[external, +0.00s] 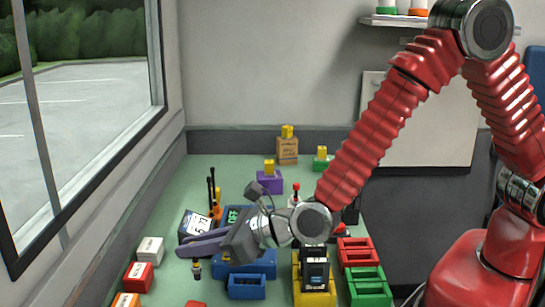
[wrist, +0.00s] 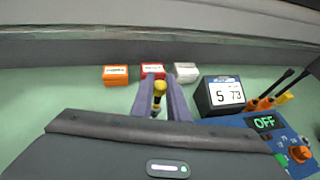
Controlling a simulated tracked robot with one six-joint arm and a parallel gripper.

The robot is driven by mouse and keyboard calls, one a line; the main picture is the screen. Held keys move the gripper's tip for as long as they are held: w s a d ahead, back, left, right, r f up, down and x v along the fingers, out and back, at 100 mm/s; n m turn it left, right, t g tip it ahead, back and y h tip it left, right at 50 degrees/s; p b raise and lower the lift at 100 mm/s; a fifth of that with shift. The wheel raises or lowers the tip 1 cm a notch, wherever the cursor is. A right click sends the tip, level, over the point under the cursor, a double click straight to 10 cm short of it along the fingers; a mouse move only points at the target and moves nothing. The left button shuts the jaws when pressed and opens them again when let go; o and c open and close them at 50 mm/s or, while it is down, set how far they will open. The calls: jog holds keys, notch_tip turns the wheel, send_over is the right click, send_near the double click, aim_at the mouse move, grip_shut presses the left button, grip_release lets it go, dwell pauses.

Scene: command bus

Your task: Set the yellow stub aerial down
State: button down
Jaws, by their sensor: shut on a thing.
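The yellow stub aerial (wrist: 159,90) is held between the two purple fingers of my gripper (wrist: 160,82) in the wrist view. Its yellow end shows there, with a dark band lower down. In the external view my gripper (external: 195,245) points left over the green bench, and the aerial (external: 197,268) shows just below the fingers. My gripper is shut on it. Part of the aerial is hidden by the fingers. I cannot tell how far its lower end is from the bench.
Orange (wrist: 116,75), red (wrist: 151,69) and white (wrist: 186,72) boxes line the bench by the window. A black display reading 5 73 (wrist: 222,96) and a blue unit reading OFF (wrist: 270,135) stand right of the fingers. Green bench (wrist: 60,100) is clear at left.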

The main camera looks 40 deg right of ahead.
aim_at(196, 266)
jog(key=shift+f, duration=0.1)
jog(key=shift+f, duration=1.75)
jog(key=shift+f, duration=0.1)
jog(key=c, duration=1.7)
grip_release()
jog(key=shift+s+d+r, duration=0.2)
jog(key=shift+s+r, duration=0.15)
jog(key=shift+s, duration=0.05)
jog(key=v, duration=1.1)
